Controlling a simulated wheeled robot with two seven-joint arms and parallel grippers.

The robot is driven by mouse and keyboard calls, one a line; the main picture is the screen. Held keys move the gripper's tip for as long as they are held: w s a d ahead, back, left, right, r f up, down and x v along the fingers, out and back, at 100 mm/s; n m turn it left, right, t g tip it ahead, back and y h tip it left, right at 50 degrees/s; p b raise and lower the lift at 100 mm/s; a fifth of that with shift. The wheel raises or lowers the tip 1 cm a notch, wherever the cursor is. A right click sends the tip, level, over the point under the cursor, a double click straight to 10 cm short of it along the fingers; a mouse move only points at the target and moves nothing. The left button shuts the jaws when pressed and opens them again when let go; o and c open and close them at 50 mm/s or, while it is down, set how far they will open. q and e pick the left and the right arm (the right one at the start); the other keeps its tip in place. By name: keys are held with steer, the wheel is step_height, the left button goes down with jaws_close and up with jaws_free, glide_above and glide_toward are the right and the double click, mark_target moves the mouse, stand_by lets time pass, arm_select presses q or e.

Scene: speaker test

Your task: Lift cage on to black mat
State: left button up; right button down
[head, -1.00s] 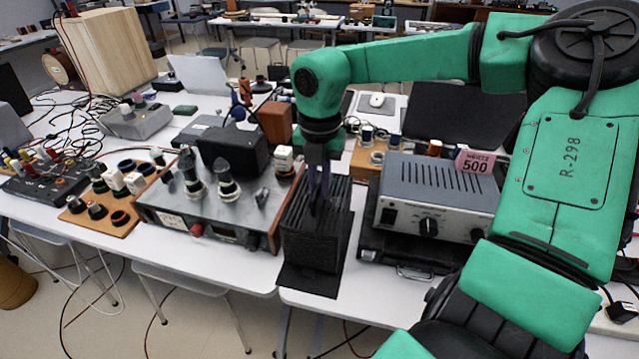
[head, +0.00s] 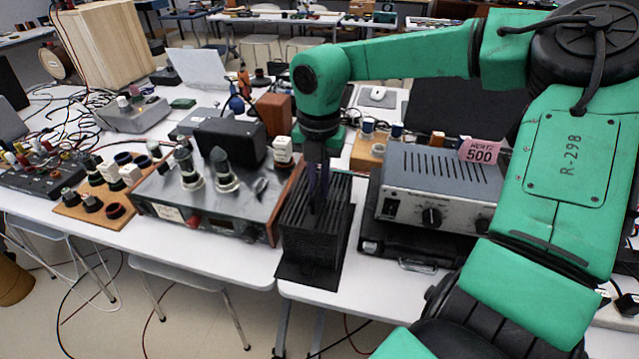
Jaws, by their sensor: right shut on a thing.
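The cage (head: 303,243) is a black box with slatted openings on top, standing upright near the front table edge. The black mat (head: 302,280) shows as a thin dark sheet below it, sticking out at the front and right. I cannot tell whether the cage's underside touches the mat. My right gripper (head: 317,203) points straight down at the cage's top and is shut on the cage; its fingertips are hard to make out against the black slats. My left gripper is not in view.
A grey-topped instrument (head: 228,207) stands close to the cage's left. A grey metal unit (head: 440,180) with a pink "Hertz 500" tag (head: 481,151) stands on its right. A strip of white table (head: 372,272) is bare at the front right.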

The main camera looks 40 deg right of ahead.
steer(key=shift+f+b, duration=0.35)
steer(key=shift+f, duration=0.05)
stand_by(0.5)
steer(key=c, duration=0.8)
jaws_free()
steer(key=shift+c, duration=0.2)
